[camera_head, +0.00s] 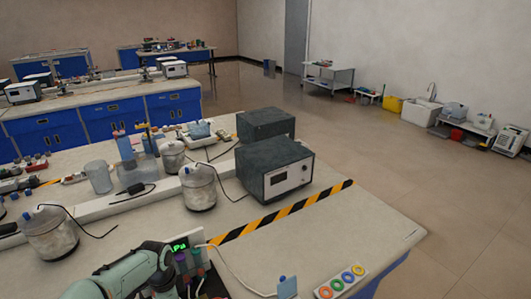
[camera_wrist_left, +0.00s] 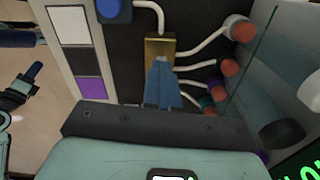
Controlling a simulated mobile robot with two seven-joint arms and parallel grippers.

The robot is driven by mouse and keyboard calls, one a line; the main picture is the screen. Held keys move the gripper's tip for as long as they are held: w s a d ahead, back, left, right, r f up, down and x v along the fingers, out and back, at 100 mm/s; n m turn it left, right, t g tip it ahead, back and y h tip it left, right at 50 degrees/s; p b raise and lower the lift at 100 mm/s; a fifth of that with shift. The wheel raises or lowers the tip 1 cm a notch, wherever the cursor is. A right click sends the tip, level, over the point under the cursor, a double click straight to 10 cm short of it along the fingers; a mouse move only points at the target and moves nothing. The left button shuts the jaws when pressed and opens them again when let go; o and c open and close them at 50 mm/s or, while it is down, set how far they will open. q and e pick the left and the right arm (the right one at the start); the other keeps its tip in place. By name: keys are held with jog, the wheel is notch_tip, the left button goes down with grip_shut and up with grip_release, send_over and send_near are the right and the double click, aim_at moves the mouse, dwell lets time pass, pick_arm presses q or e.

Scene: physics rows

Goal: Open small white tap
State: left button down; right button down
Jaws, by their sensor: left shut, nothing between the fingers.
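I cannot make out a small white tap for certain in either view. In the left wrist view, my left gripper (camera_wrist_left: 161,62) is shut and empty, with its blue-grey fingertips in front of a brass block (camera_wrist_left: 159,47). I cannot tell whether they touch it. White tubes (camera_wrist_left: 204,40) run from around this block to red, purple and green capped parts (camera_wrist_left: 241,29). A rounded white part (camera_wrist_left: 311,94) shows at the right edge. In the head view, my left arm reaches in at the bottom, and its gripper is not clearly visible. My right gripper is in neither view.
A dark box device (camera_head: 276,170) stands on the bench behind a yellow-black striped strip (camera_head: 285,211). Glass jars (camera_head: 199,187) and cables lie to the left. A green-lit display (camera_head: 180,246) and a panel with coloured rings (camera_head: 340,281) are near the front.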

pick_arm(q)
jog(key=n, duration=0.3)
jog(key=shift+n, duration=0.4)
jog(key=c, duration=1.6)
grip_release()
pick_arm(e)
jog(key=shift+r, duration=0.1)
